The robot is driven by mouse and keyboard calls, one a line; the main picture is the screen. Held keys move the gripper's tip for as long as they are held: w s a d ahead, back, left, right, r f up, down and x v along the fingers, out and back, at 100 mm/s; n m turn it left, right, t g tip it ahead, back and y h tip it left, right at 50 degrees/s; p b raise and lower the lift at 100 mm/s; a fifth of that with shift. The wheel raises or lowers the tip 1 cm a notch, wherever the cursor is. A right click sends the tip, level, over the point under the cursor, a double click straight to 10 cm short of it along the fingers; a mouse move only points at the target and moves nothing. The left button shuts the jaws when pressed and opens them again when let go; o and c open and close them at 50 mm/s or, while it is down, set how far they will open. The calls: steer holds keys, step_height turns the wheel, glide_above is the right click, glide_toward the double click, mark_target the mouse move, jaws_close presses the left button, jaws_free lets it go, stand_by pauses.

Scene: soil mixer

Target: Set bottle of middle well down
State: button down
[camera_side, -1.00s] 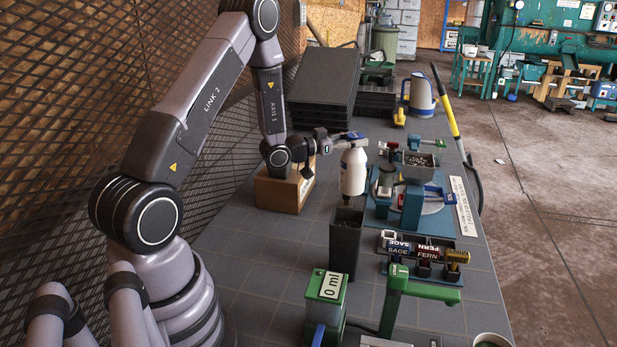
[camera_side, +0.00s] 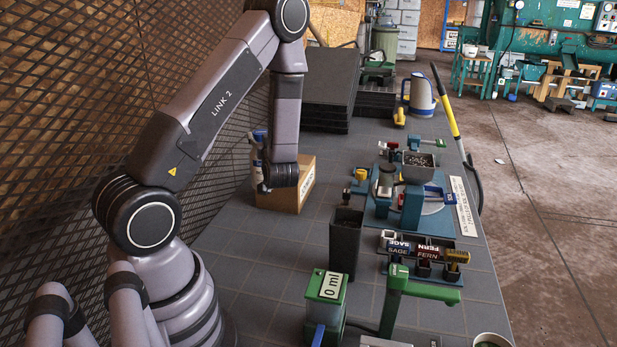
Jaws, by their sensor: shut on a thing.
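A white bottle with a blue top (camera_side: 257,167) stands roughly upright over the left end of the tan wooden box (camera_side: 301,193). The box has a label on its right face. My wrist hides part of the bottle and most of the box's top, so I cannot see the wells or whether the bottle's base is in one. My gripper (camera_side: 264,152) is mostly hidden behind my wrist and is shut on the bottle near its top.
A dark open bin (camera_side: 346,240) stands right of the box. The blue station (camera_side: 410,215) with a soil-filled grey tray (camera_side: 418,172) is farther right. Dark stacked slabs (camera_side: 325,92) lie behind the box.

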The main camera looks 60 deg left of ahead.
steer(key=shift+n+g, duration=0.3)
steer(key=shift+g, duration=0.2)
steer(key=f, duration=1.4)
steer(key=shift+s+f, duration=0.3)
steer(key=shift+s, duration=0.05)
steer(key=c, duration=0.6)
jaws_free()
steer(key=shift+f, duration=0.15)
